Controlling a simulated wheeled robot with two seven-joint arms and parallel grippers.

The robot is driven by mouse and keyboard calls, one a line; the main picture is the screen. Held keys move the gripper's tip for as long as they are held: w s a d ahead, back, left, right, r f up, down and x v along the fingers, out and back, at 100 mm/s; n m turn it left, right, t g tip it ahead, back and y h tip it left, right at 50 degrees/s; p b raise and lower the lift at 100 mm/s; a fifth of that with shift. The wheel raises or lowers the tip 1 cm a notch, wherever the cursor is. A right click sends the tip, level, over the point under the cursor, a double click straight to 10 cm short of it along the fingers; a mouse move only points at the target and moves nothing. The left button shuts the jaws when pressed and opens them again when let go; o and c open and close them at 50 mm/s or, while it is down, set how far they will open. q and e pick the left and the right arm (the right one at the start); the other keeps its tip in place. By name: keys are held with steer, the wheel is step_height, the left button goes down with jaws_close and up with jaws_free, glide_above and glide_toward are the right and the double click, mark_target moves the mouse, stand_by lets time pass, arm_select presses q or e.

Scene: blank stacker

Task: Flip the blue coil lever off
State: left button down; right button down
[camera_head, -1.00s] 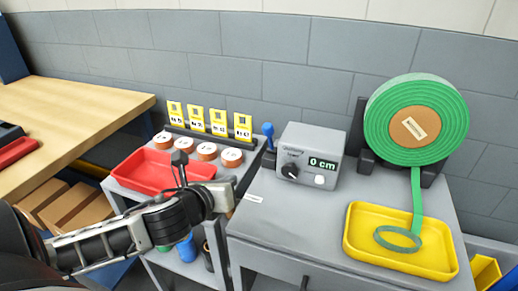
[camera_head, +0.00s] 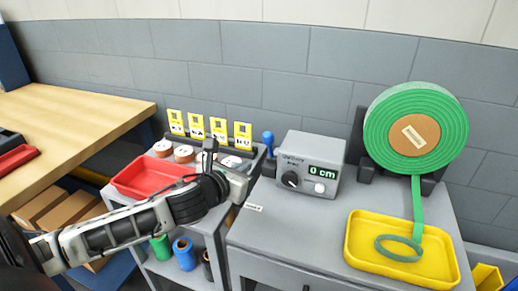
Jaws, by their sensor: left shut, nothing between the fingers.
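The blue lever (camera_head: 267,138) stands upright on a dark base at the left side of the grey meter box (camera_head: 311,150), whose display reads 0 cm. My left gripper (camera_head: 246,182) is shut and empty, in front of and below the lever and apart from it in the picture. My left arm hides part of the red tray and some of the coils. My right gripper is not in view.
The red tray (camera_head: 130,184), several coils and yellow cards (camera_head: 243,134) are on the left cart. A green roll (camera_head: 377,133) stands at right behind a yellow tray (camera_head: 360,257).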

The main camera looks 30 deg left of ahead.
mark_target(270, 147)
arm_select(q)
steer(key=w, duration=0.8)
steer(key=shift+a+r+p, duration=0.2)
steer(key=shift+a+p, duration=0.15)
steer(key=shift+p, duration=0.1)
steer(key=shift+w, duration=0.1)
